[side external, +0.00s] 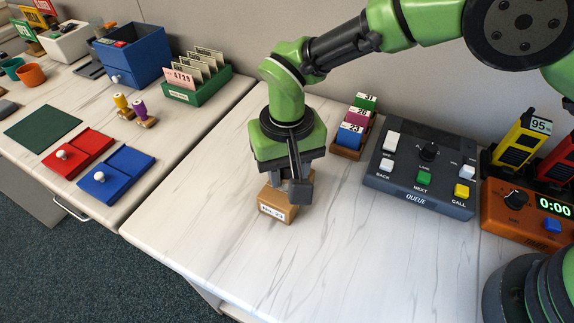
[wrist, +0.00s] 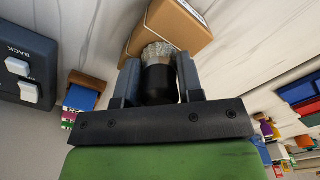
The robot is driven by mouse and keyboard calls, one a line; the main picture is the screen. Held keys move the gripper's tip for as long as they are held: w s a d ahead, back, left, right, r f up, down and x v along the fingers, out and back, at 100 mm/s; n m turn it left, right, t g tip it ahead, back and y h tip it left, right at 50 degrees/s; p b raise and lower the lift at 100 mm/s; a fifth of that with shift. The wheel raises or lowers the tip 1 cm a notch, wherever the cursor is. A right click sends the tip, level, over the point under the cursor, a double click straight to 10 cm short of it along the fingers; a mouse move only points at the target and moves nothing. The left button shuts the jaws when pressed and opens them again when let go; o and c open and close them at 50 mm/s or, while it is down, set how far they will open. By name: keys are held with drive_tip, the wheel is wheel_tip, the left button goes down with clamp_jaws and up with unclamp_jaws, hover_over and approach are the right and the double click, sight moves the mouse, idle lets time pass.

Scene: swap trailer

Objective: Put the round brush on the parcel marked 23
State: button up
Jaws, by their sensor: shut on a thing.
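My gripper (side external: 287,188) points down over a small brown cardboard parcel (side external: 276,206) near the middle of the white table. The parcel has a white label on its front, small and hard to read, which seems to end in 23. In the wrist view my gripper (wrist: 158,78) is shut on the round brush (wrist: 159,84), which has a black body and pale bristles pointing toward the parcel (wrist: 172,25). The bristle end overlaps the parcel in this view; I cannot tell whether it touches. In the side view the fingers mostly hide the brush.
A wooden rack (side external: 347,148) with green, pink and blue numbered blocks stands behind right. A grey queue console (side external: 420,170) and an orange timer (side external: 530,218) are further right. The left table holds red (side external: 78,153) and blue (side external: 115,175) trays. The front table is clear.

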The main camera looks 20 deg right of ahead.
drive_tip(key=o, duration=0.9)
drive_tip(key=shift+f, duration=0.1)
wheel_tip(320, 180, up, 12)
drive_tip(key=shift+r, duration=0.15)
